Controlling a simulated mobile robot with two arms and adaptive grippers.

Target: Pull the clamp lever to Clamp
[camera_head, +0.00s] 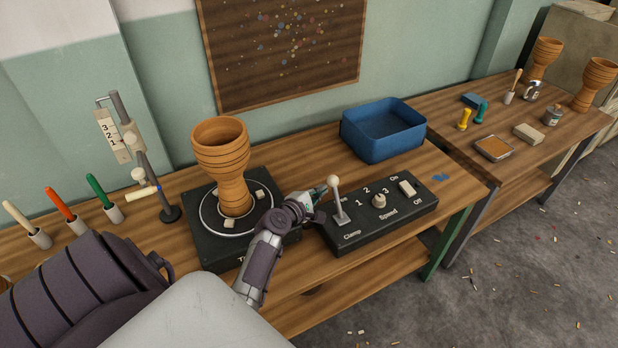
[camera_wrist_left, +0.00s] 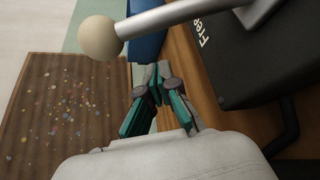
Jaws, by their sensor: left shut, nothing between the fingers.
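The clamp lever (camera_head: 339,205) is a grey rod with a cream ball knob (camera_head: 333,181). It stands on the left part of a black control box (camera_head: 395,222). Its knob end leans away from the word Clamp at the box's front edge. My left gripper (camera_head: 325,189) is shut and empty, just left of the knob. In the left wrist view the knob (camera_wrist_left: 100,38) and rod pass close beyond the shut fingertips (camera_wrist_left: 155,68), and the word Free shows on the box. I cannot tell whether the fingers touch the rod. My right gripper is not in view.
A wooden goblet drum (camera_head: 222,160) stands on a black turntable base (camera_head: 262,186), left of the box and close to my left arm. A blue bin (camera_head: 383,130) sits behind the box. The box also bears a speed knob (camera_head: 379,200) and an on-off switch (camera_head: 407,188).

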